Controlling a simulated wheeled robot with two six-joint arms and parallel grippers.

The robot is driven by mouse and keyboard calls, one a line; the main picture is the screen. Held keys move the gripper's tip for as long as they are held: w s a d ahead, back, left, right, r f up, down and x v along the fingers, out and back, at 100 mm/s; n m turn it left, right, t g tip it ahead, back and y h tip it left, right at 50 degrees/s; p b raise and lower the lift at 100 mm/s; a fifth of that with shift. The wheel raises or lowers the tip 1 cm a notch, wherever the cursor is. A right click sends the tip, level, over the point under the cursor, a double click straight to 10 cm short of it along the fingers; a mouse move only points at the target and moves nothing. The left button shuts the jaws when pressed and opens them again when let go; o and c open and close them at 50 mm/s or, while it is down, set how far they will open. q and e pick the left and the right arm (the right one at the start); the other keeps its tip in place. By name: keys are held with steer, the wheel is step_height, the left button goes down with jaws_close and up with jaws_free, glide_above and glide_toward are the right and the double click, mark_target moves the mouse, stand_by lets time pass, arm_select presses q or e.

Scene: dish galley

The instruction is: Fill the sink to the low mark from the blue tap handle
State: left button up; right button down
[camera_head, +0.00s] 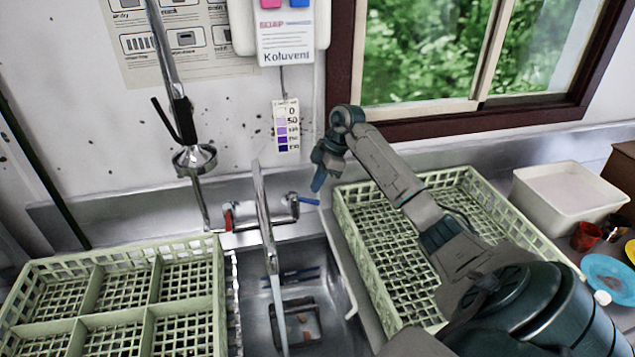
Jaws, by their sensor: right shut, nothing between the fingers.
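The blue tap handle (309,201) sticks out to the right from the tap body on the wall behind the sink. My right gripper (318,182) points down, shut and empty, just above and right of the blue handle; I cannot tell whether it touches it. The metal spout (264,215) reaches over the sink (258,315). A pale streak like running water (279,310) drops from its end. Dark blue lines (299,275) show on the sink's back wall; which is the low mark I cannot tell. The water level is unclear. My left gripper is not in view.
A red handle (228,218) is on the tap's left side. A spray head (194,159) hangs above. Green racks stand left (222,290) and right (345,225) of the sink; my right arm passes over the right one. A white tub (570,192) stands far right.

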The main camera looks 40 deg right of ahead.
steer(key=shift+f, duration=0.2)
steer(key=shift+f+b, duration=0.75)
steer(key=shift+f, duration=1.1)
stand_by(6.0)
